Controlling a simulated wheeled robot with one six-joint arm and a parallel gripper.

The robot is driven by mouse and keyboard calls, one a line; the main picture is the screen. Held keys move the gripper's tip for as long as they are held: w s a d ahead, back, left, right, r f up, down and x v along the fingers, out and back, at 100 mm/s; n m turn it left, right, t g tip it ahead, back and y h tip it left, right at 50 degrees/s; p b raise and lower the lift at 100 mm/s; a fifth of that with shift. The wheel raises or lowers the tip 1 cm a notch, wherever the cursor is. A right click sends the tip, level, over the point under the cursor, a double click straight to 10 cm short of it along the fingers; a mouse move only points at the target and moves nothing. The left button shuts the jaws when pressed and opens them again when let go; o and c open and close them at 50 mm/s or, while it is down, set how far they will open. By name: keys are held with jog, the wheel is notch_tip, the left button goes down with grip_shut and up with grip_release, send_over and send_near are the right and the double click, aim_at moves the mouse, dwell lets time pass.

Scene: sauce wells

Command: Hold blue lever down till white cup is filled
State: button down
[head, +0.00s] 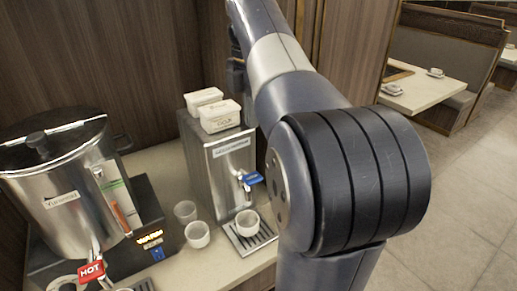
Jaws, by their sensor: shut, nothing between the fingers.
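The blue lever (254,178) sits on the tap at the front of a steel dispenser (222,165). The lever sticks out to the right, close to the left edge of my arm in the picture. A white cup (247,223) stands upright on the slatted drip tray (238,246) below the tap. How full it is cannot be told. My arm crosses the right of the dispenser and rises out of the top of the frame. Dark parts of it show left of the upper link. My gripper's fingers are not visible, so contact with the lever cannot be seen.
A large steel pot (70,200) with a red HOT tag (91,271) is at left. White tubs (220,117) sit on the dispenser. A wood wall stands behind.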

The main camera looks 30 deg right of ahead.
aim_at(252, 178)
jog(key=shift+s+a, duration=0.1)
dwell(0.3)
notch_tip(252, 178, down, 14)
dwell(0.7)
